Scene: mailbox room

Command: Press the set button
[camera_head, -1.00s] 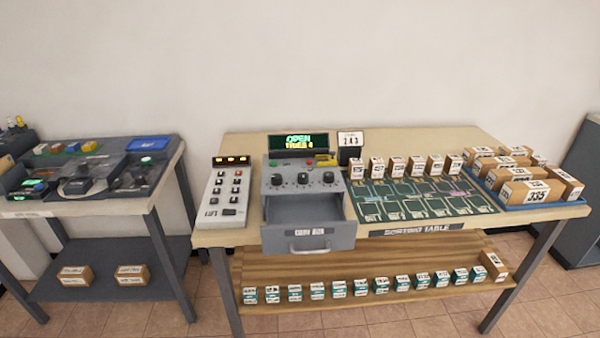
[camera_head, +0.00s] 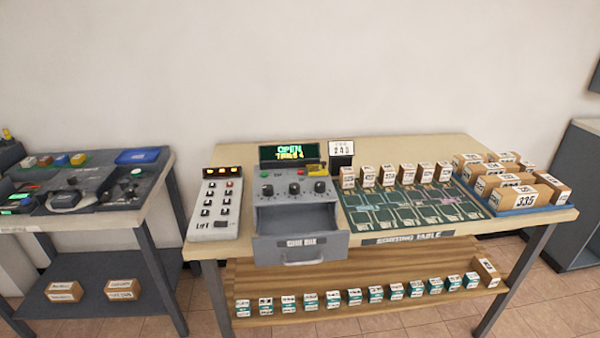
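A grey machine (camera_head: 264,222) stands on the sorting table (camera_head: 215,243). Its small screen (camera_head: 289,152) reads "OPEN" with a second line that looks like "TRIES 4". Below the screen are several dark knobs (camera_head: 294,188), a green button (camera_head: 264,174) and a red button (camera_head: 274,171). The machine's drawer (camera_head: 300,250) is pulled open and looks empty. A pale panel (camera_head: 215,205) with several dark buttons, one red button (camera_head: 229,184) and a lit orange display stands left of the machine. I cannot read which button is marked set. Neither gripper shows.
A small sign (camera_head: 341,148) reads about 243. A green board (camera_head: 415,207) with a row of small boxes lies right of the machine, beside a blue tray (camera_head: 520,209) of cartons. Small boxes line the lower shelf (camera_head: 330,278). Another table (camera_head: 90,215) stands left.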

